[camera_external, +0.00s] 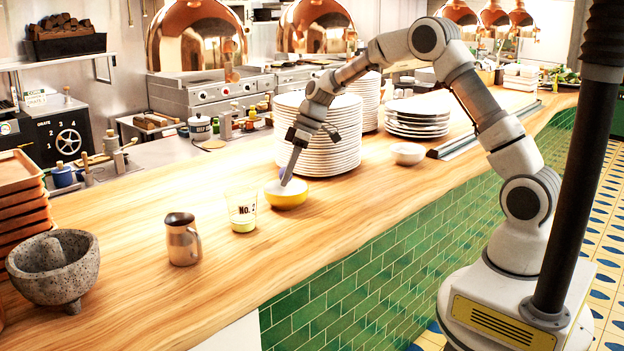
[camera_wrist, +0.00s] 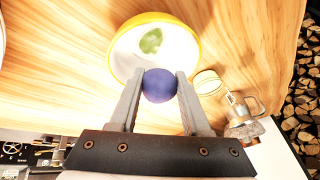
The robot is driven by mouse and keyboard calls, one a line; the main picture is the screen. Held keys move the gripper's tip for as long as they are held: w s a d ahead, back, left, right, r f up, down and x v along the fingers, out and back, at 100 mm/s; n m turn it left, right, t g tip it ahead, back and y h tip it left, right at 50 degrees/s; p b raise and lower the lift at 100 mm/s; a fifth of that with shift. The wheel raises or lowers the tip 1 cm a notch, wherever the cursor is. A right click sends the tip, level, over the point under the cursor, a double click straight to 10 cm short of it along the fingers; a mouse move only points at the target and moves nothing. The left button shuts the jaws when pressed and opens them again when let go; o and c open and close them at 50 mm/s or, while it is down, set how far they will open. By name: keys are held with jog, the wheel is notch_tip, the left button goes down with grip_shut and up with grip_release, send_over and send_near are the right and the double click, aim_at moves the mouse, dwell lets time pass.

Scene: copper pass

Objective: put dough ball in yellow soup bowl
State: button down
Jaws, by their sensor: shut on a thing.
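The yellow soup bowl (camera_external: 287,201) stands on the wooden counter, in front of the big plate stack. In the wrist view the bowl (camera_wrist: 150,15) has a white inside with a green thing (camera_wrist: 151,41) in it. My gripper (camera_wrist: 160,78) is shut on a smooth blue-purple ball (camera_wrist: 160,86), the only ball I see, taken as the dough ball. In the outside view my gripper (camera_external: 287,178) points down at the bowl, with the ball (camera_external: 290,174) at its tips, at or just above the rim. I cannot tell whether the ball touches the bowl.
A glass marked "No." (camera_external: 242,212) stands close left of the bowl. A metal jug (camera_external: 182,240) and a stone mortar (camera_external: 53,268) are farther left. A tall plate stack (camera_external: 330,140) is right behind the bowl. A small white bowl (camera_external: 408,153) is to the right. The front counter strip is clear.

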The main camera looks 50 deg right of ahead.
aim_at(288, 186)
jog(key=shift+f+b, duration=0.65)
jog(key=shift+f, duration=1.1)
jog(key=shift+c, duration=1.4)
grip_release()
jog(key=shift+r, duration=0.1)
notch_tip(288, 186, up, 7)
jog(key=p, duration=0.3)
jog(key=shift+p, duration=0.3)
